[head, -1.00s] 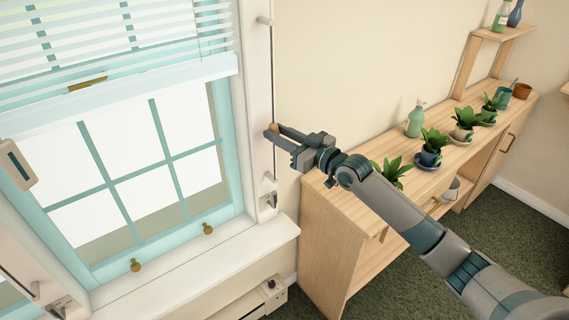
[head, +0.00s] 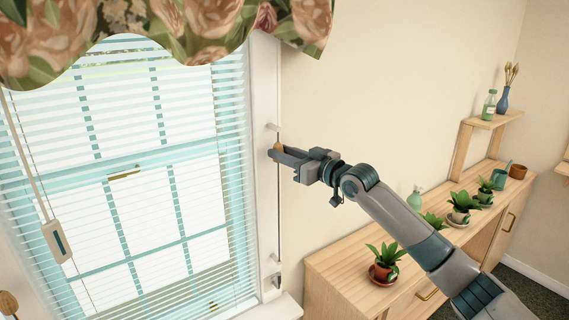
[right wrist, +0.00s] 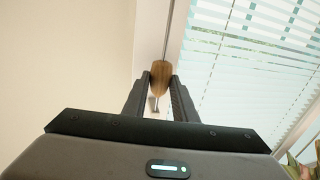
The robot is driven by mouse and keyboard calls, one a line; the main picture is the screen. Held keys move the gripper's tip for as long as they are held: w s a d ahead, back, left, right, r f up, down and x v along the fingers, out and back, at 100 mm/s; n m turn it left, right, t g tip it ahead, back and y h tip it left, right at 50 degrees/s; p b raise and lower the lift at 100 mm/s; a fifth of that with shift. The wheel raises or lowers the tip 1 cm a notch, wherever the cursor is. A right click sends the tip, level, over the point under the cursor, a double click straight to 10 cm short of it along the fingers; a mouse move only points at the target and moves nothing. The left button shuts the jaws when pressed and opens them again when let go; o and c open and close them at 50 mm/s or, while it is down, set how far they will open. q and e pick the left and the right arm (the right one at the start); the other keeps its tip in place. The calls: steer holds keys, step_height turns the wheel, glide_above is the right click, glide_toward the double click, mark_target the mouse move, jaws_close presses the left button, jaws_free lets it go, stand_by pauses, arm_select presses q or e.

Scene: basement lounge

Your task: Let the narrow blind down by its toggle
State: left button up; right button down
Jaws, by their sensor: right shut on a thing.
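The narrow blind (head: 190,120) hangs in front of the teal window with its white slats spread down over the panes. It also shows at the upper right of the right wrist view (right wrist: 250,75). The wooden toggle (head: 278,147) is on a thin upright cord along the right window frame, just below the upper bracket (head: 272,127). My right gripper (head: 275,153) is shut on the toggle, which stands upright between the fingertips in the right wrist view (right wrist: 160,75). The blind's bottom edge is hard to make out. My left gripper is not in view.
A floral valance (head: 170,30) hangs above the window. A grey-faced handle (head: 57,241) hangs at the left. A wooden knob (head: 8,303) shows at the lower left. A cabinet (head: 340,270) with potted plants stands below my right arm. The wall beside the window is bare.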

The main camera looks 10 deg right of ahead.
steer(key=shift+r, duration=0.3)
steer(key=c, duration=1.4)
jaws_free()
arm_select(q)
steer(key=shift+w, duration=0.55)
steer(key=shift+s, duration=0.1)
arm_select(e)
steer(key=shift+f, duration=0.1)
arm_select(q)
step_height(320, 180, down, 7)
steer(key=b, duration=0.7)
arm_select(e)
steer(key=v, duration=1.7)
steer(key=shift+s, duration=0.2)
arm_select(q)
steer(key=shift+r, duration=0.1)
arm_select(e)
steer(key=shift+d, duration=0.15)
